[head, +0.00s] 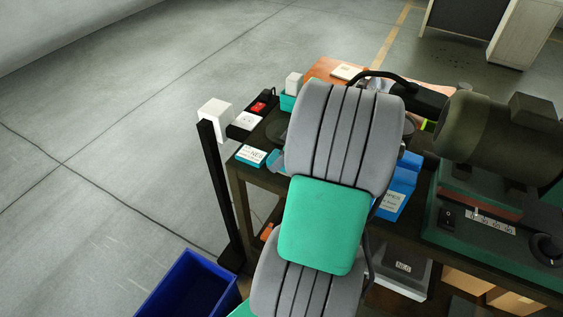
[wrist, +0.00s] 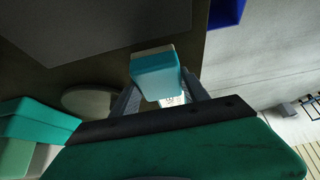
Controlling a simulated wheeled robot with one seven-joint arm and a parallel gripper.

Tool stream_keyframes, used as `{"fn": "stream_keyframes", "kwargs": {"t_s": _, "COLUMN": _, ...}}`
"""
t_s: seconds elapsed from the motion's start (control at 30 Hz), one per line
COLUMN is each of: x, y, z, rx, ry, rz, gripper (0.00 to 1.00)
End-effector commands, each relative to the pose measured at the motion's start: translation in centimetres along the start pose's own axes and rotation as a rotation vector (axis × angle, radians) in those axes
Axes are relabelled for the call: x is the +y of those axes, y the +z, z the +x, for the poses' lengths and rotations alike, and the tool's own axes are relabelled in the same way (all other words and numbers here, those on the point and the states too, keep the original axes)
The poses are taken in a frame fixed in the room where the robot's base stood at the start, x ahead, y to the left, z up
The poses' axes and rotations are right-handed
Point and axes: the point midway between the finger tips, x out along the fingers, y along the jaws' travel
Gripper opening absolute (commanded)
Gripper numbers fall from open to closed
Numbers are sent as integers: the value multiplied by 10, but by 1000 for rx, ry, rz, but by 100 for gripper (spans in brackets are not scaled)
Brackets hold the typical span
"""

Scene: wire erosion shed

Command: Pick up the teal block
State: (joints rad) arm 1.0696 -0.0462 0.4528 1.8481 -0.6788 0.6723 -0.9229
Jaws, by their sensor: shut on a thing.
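The teal block (wrist: 155,76) sits between the two grey fingers of my gripper (wrist: 160,92) in the wrist view. The gripper is shut on it. Its upper face looks paler, and its lower end is partly hidden by the dark gripper body. I cannot tell whether the block touches the surface beneath. A small blue-teal patch (head: 276,160) shows at the arm's left edge, probably the same block.
The dark table holds a labelled box (head: 252,155), a power strip with a red switch (head: 262,103), a blue labelled box (head: 399,190) and a green machine (head: 490,225) at right. A white-topped black post (head: 217,170) and blue bin (head: 190,288) stand left.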

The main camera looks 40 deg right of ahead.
Motion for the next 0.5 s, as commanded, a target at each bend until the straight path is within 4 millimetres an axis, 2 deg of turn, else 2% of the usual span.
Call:
{"fn": "stream_keyframes", "kwargs": {"t_s": 0.03, "x": 0, "y": 0, "z": 0, "rx": 0, "ry": 0, "rz": 0, "gripper": 24}}
{"fn": "stream_keyframes", "kwargs": {"t_s": 0.3, "x": 0, "y": 0, "z": 0, "rx": 0, "ry": 1, "rz": 0, "gripper": 3}}
{"fn": "stream_keyframes", "kwargs": {"t_s": 0.5, "x": 1, "y": -2, "z": -2, "rx": 1, "ry": 2, "rz": -1, "gripper": 3}}
